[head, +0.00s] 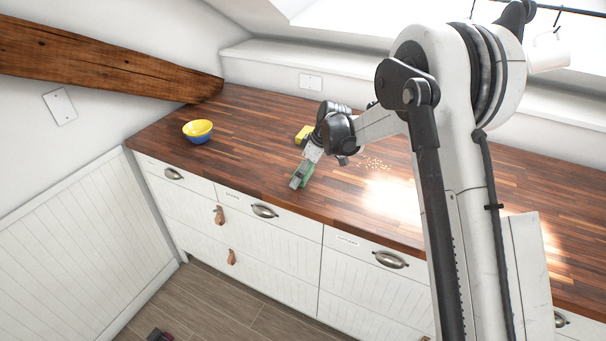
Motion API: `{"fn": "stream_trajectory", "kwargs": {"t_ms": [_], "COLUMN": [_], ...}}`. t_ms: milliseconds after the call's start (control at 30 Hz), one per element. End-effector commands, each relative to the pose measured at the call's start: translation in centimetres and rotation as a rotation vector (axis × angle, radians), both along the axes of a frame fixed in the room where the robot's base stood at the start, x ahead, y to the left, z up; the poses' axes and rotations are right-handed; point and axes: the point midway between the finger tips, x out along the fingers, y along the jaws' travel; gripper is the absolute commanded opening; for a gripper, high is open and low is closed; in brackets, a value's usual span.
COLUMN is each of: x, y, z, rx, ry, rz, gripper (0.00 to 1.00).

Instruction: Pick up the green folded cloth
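A small green patch, likely the green folded cloth (308,171), shows at my gripper near the front edge of the wooden counter. Most of it is hidden behind the gripper. My gripper (297,182) reaches down to the counter there, with its fingers at or against the green thing. At this size I cannot tell whether the fingers are open or closed on it, or whether the cloth is touching the counter.
A yellow and blue bowl (198,131) stands on the wooden counter (250,120) at the left. A yellow object (304,133) lies behind my gripper. Pale crumbs (374,163) are scattered to the right. A wooden beam (100,65) slopes above the counter's left end.

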Motion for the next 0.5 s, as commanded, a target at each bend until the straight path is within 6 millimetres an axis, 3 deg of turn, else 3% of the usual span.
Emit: {"fn": "stream_trajectory", "kwargs": {"t_ms": [33, 333, 500], "x": [0.00, 0.00, 0.00], "y": [-0.01, -0.02, -0.03], "z": [0.01, 0.02, 0.03], "rx": [0.000, 0.000, 0.000], "ry": [0.000, 0.000, 0.000], "rz": [0.000, 0.000, 0.000], "gripper": [1.00, 0.60, 0.59]}}
